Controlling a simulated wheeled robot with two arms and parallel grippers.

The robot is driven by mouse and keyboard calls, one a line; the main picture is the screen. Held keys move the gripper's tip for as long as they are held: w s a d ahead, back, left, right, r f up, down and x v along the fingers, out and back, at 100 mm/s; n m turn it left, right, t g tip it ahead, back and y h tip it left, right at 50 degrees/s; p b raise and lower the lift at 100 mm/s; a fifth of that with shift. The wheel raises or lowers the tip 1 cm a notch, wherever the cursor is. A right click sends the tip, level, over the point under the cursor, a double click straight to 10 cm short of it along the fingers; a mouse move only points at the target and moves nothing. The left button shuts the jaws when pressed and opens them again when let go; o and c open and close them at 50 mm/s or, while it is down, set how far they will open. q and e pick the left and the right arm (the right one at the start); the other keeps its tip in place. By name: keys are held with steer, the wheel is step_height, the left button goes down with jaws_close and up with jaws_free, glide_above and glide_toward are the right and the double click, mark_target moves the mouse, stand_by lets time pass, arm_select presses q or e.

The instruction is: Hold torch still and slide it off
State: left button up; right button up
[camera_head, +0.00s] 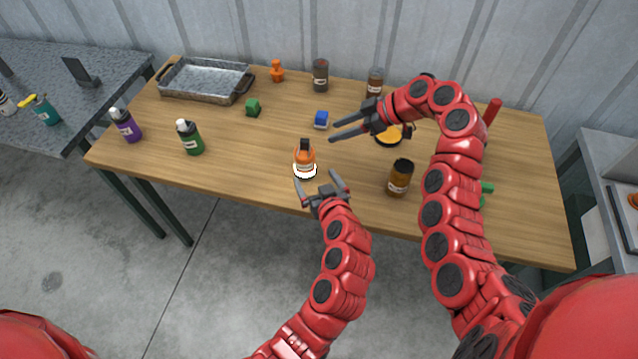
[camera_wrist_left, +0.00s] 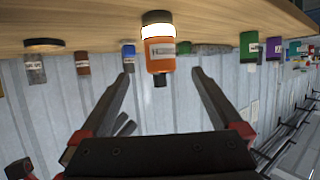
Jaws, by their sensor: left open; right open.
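An orange bottle-like thing (camera_head: 304,155) with a black top stands upright near the front middle of the wooden table; I cannot tell for sure that it is the torch. A bright white ring or band (camera_head: 305,172) shows around its lower part. In the left wrist view, upside down, the orange thing (camera_wrist_left: 160,57) appears between my fingers, with the white band (camera_wrist_left: 157,31) near its dark base. My left gripper (camera_head: 318,181) is open just in front of it, with no contact visible. My right gripper (camera_head: 333,130) is open and empty above the table, behind and right.
A brown bottle (camera_head: 400,178) stands to the right, and a green bottle (camera_head: 189,137) and purple bottle (camera_head: 126,125) to the left. A metal tray (camera_head: 206,81) sits at the back left.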

mark_target(302, 154)
arm_select(q)
steer(key=x, duration=1.5)
steer(key=shift+w, duration=0.1)
steer(key=c, duration=1.5)
